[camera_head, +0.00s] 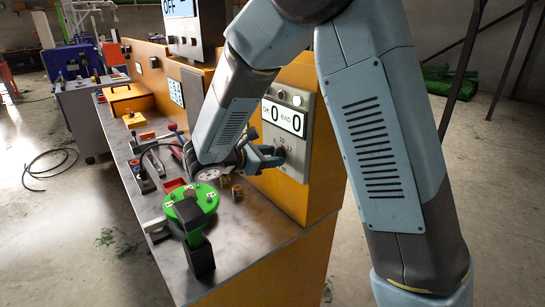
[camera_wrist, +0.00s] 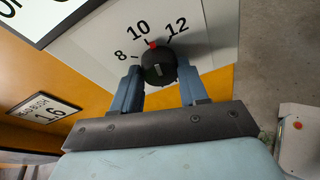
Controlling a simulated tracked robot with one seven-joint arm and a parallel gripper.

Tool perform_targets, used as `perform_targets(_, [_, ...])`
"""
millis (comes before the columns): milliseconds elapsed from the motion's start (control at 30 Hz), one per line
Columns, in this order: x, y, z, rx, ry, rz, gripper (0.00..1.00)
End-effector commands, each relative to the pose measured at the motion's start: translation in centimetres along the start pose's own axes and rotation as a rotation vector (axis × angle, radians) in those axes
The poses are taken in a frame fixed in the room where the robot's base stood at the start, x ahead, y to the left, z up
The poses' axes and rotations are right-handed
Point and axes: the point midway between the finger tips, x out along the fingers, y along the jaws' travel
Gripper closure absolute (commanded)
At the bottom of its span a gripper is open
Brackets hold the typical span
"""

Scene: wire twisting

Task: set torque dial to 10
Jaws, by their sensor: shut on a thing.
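The torque dial (camera_wrist: 160,72) is a round black knob with a red pointer mark on its rim, on a white panel (camera_wrist: 215,38) in the wrist view. The panel carries the numbers 8, 10 and 12 around the knob. The red mark points close to the 10, slightly toward the 12 side. My gripper (camera_wrist: 158,80) is shut on the dial, with one blue finger on each side of it. In the head view my gripper (camera_head: 268,157) reaches the panel (camera_head: 291,168) and mostly hides the dial and its numbers.
A display (camera_head: 284,116) above the dial reads OK 0 and BAD 0. The bench (camera_head: 245,225) holds a green round fixture (camera_head: 190,203), a red tray (camera_head: 174,185), small brass-coloured parts and several tools. Bare floor lies right of the bench.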

Motion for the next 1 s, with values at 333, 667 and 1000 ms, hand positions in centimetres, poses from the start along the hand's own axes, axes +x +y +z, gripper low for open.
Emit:
perform_targets(333, [-0.08, 0.36, 0.11, -0.140, -0.012, -0.038, 0.87])
perform_targets(667, [-0.15, 0.45, 0.14, -0.168, -0.015, -0.045, 0.87])
perform_targets(1000, [-0.20, 0.49, 0.13, -0.167, -0.015, -0.043, 0.47])
